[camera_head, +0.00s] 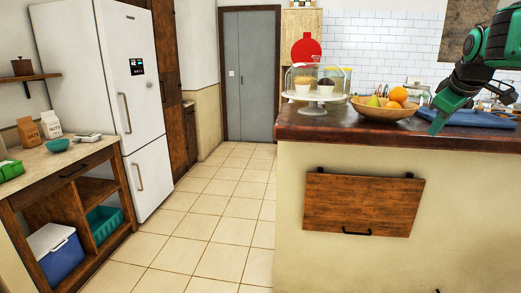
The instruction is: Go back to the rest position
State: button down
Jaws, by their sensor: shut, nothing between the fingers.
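My gripper (439,121) is at the right of the view, at the end of a green and black arm that comes in from the right edge. Its green fingers point down and are shut with nothing between them. It hangs near the front edge of the dark wooden counter (343,128), to the right of a wooden fruit bowl (385,110). Whether it touches the counter cannot be told. A blue cloth or board (475,118) lies behind it, partly hidden by the arm.
A cake stand with a glass dome (313,105) stands left of the bowl. The island front has a wooden flap (363,204). A tiled floor aisle (215,215) is clear between the island and the left wooden shelving unit (95,155). A white fridge (115,90) stands behind that unit.

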jog(key=s+a+f+m+g+y, duration=0.1)
jog(key=s+f+m, duration=0.3)
jog(key=s+f, duration=0.4)
jog(key=s+a+f+m+g, duration=0.3)
jog(key=s+f, duration=0.5)
jog(key=s, duration=0.9)
jog(key=s+a+f+m+g+y, duration=0.1)
jog(key=s+a+f+m+g, duration=0.2)
jog(key=s+f, duration=0.6)
jog(key=s+m, duration=0.2)
jog(key=s, duration=0.1)
jog(key=shift+s+a+y, duration=0.25)
jog(key=shift+s+y, duration=0.05)
jog(key=shift+f, duration=0.1)
jog(key=shift+w+f, duration=0.25)
jog(key=shift+w, duration=0.4)
